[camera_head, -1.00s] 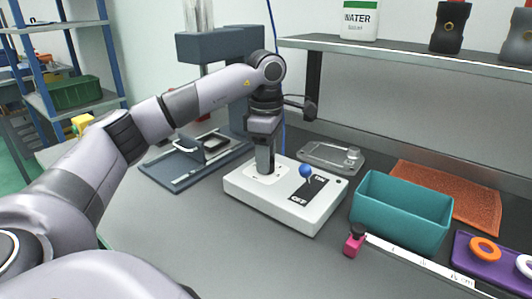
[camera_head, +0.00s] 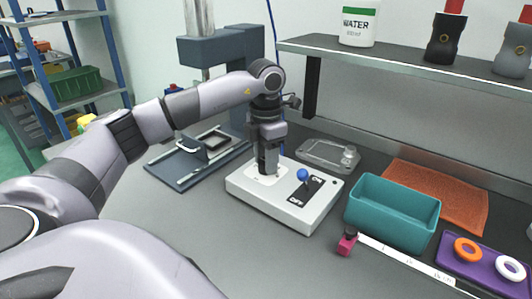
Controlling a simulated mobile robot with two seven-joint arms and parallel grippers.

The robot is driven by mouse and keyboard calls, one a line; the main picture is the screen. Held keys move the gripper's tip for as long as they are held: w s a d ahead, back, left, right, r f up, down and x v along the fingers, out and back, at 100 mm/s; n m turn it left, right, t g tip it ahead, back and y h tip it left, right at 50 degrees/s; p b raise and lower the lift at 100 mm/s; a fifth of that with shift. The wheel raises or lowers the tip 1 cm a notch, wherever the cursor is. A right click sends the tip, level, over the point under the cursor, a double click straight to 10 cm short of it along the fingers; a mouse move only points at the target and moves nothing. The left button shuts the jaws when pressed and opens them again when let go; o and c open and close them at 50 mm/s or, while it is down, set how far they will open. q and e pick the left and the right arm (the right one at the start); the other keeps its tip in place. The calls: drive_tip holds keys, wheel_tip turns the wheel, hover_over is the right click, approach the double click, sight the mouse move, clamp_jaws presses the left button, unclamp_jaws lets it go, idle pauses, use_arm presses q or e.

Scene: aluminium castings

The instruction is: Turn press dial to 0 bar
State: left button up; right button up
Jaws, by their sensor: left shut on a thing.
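The white press control box (camera_head: 262,202) stands on the grey bench in the middle of the view. It has a blue-knobbed lever (camera_head: 303,175) beside a black ON/OFF plate (camera_head: 305,191). My left gripper (camera_head: 267,174) points down over the box's left part and is shut. The dial is hidden under its fingers; only a pale plate around that spot shows, and no pressure marks can be read. My right gripper is not in view.
A teal bin (camera_head: 393,211), an orange mat (camera_head: 437,194) and a purple tray (camera_head: 486,262) with rings are to the right. A pink-and-black item (camera_head: 347,241) lies near a white ruler (camera_head: 408,260). A clear tray (camera_head: 328,154) is behind the box. The dark press (camera_head: 214,48) stands behind my left arm.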

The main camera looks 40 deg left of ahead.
use_arm(q)
drive_tip(key=shift+n, duration=0.6)
drive_tip(key=o, duration=1.1)
drive_tip(key=shift+c, duration=0.2)
drive_tip(key=shift+r, duration=3.6)
